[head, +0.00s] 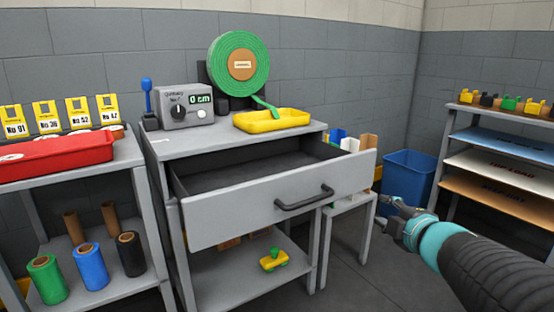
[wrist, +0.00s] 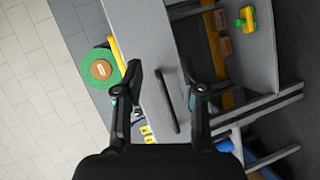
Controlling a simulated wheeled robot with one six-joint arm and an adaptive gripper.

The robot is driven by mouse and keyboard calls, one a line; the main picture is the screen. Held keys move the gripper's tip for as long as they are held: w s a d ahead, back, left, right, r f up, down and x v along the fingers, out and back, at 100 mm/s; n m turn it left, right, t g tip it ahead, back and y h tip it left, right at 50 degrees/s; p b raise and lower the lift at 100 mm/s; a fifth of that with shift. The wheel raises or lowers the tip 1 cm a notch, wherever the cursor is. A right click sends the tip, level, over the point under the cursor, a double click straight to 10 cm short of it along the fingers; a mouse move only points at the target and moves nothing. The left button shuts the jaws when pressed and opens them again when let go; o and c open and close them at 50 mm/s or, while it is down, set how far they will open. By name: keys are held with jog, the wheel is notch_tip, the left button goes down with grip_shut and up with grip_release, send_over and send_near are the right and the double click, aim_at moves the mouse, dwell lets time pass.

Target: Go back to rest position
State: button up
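My gripper (head: 397,214) is at the right in the head view, apart from the open grey drawer (head: 270,208) and to the right of its front. In the wrist view my gripper (wrist: 167,78) has its two fingers spread wide with nothing between them. The drawer front with its dark handle (wrist: 170,100) shows beyond the fingers, turned sideways. The drawer is pulled out and its visible inside is empty.
The grey workbench bears a yellow tray (head: 272,121), a green roll (head: 239,65) and a grey counter box (head: 186,106). A red tray (head: 60,155) lies on the left table. A blue bin (head: 408,181) and a sheet rack (head: 500,155) stand at the right. Some floor is free in front.

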jog(key=s+d+f+m+g+h, duration=0.2)
jog(key=s+d+m+h, duration=0.1)
jog(key=d+m+h, duration=0.45)
jog(key=s+f+m+g+p, duration=0.2)
jog(key=s+f+m+g, duration=0.25)
jog(key=s+m, duration=0.25)
jog(key=s+a+r+m+g+y+p, duration=0.2)
jog(key=s+a+g+y+p, duration=0.1)
jog(key=s+a, duration=0.8)
jog(key=a+y+p, duration=0.1)
jog(key=a+y, duration=0.1)
jog(key=a, duration=0.2)
jog(key=shift+s+a+m+y, duration=0.15)
jog(key=shift+a+m+y, duration=0.05)
jog(key=shift+m+y, duration=0.15)
